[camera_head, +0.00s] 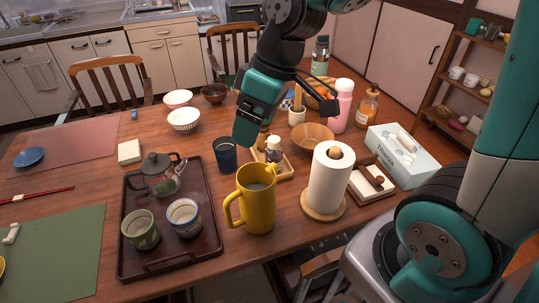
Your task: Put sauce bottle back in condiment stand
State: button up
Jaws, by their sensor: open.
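The condiment stand (287,172) is a small light wooden tray in the middle of the table.
A yellow mug (257,200), paper towel roll (330,178), dark blue cup (226,155) and wooden bowl (313,137) crowd around the stand. A pink bottle (341,107) stands left of the orange-brown bottle, and a tissue box (403,157) in front. A dark tray (170,250) holds a teapot and cups.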

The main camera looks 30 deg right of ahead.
jog(key=s+a+r, duration=0.1)
jog(key=s+a, duration=0.1)
jog(key=s, duration=0.4)
jog(key=s+a+r+g, duration=0.1)
jog(key=s+a, duration=0.2)
jog(key=s, duration=0.3)
jog(key=shift+s+r+m+y, duration=0.25)
jog(key=shift+r+m+y, duration=0.05)
jog(key=shift+r+m, duration=0.1)
